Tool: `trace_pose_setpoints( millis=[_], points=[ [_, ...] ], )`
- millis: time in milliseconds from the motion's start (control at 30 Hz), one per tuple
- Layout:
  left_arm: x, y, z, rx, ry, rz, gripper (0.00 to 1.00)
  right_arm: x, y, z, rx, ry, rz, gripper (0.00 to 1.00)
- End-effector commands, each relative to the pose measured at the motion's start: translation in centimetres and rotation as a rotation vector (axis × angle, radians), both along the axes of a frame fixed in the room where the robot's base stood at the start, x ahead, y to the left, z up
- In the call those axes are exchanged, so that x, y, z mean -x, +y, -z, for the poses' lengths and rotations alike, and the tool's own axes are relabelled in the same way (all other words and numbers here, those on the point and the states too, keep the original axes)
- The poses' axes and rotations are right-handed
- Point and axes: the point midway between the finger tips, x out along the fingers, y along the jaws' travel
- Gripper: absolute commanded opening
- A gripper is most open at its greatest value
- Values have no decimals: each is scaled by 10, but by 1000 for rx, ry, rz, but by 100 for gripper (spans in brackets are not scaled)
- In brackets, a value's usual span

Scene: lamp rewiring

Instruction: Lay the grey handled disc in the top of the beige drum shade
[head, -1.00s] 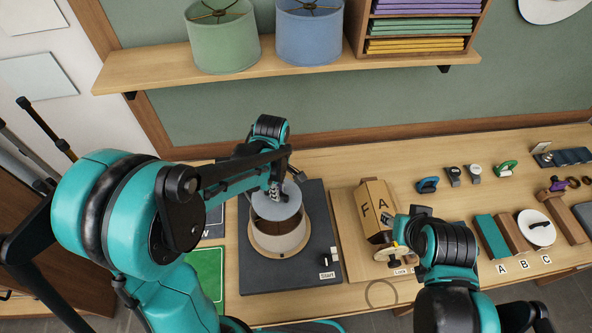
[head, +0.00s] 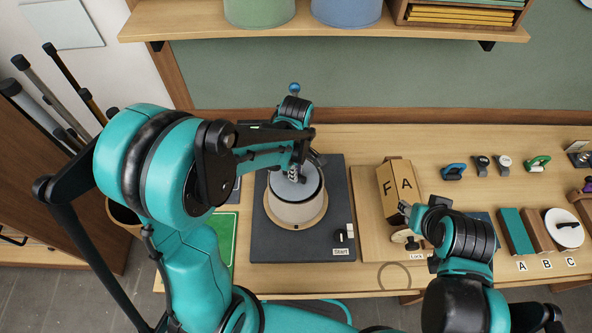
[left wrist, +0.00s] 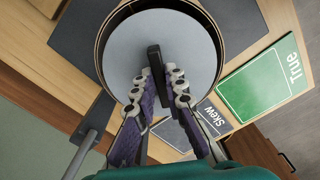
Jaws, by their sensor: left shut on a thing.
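The beige drum shade (head: 297,212) stands upright on a dark base plate with a Start label. The grey disc (left wrist: 160,50) lies within the shade's top opening, seen inside the rim in the left wrist view; it also shows in the head view (head: 290,190). A black handle (left wrist: 155,65) stands up from the disc. My left gripper (left wrist: 162,80) is shut on this handle, above the disc. Whether the disc rests on anything inside the shade is hidden. My right gripper (head: 405,212) is by the box marked F and A; its fingers are too small to read.
The dark base plate (head: 325,250) surrounds the shade. The cardboard box (head: 395,190) stands to the right on a wooden board. A green True card (left wrist: 265,80) lies beside the plate. Blocks and small clamps stand farther right. A shelf runs above the bench.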

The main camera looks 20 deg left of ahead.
Motion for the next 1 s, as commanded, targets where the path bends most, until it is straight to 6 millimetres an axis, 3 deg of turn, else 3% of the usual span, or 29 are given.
trace_pose_setpoints(
  millis=[1000],
  points=[
    [2,-5,0,1,-1,1,0,0,0,3,0,0,0,40]
  ],
)
